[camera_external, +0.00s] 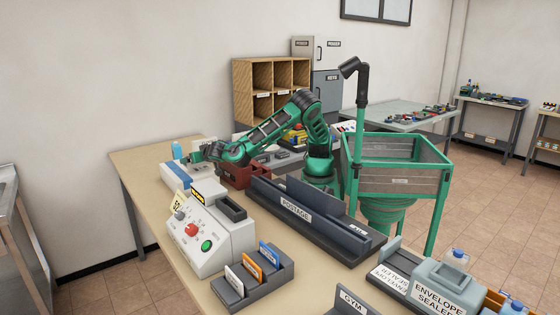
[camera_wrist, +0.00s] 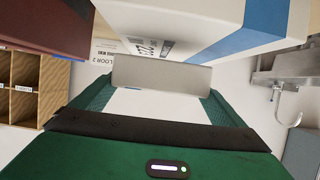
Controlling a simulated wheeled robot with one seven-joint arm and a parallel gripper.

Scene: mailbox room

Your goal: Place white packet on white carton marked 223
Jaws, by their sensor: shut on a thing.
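My gripper (camera_external: 197,156) is at the far left end of the long table in the external view, low over the items there. In the wrist view its green jaws (camera_wrist: 160,100) are shut on a pale, flat-faced thing (camera_wrist: 160,76), which looks like the white packet. The packet is too small to make out in the external view. A white surface with dark print (camera_wrist: 147,47) lies beyond it in the wrist view; it looks like a carton, but I cannot read the full number. I cannot tell whether the packet touches it.
A white and blue box (camera_external: 175,178) stands by my gripper. A dark red box (camera_external: 236,175) is to its right. A white machine with knobs (camera_external: 212,232), a grey postage rack (camera_external: 315,218) and a card holder (camera_external: 254,280) stand nearer. Bare tabletop (camera_external: 140,170) shows at the left.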

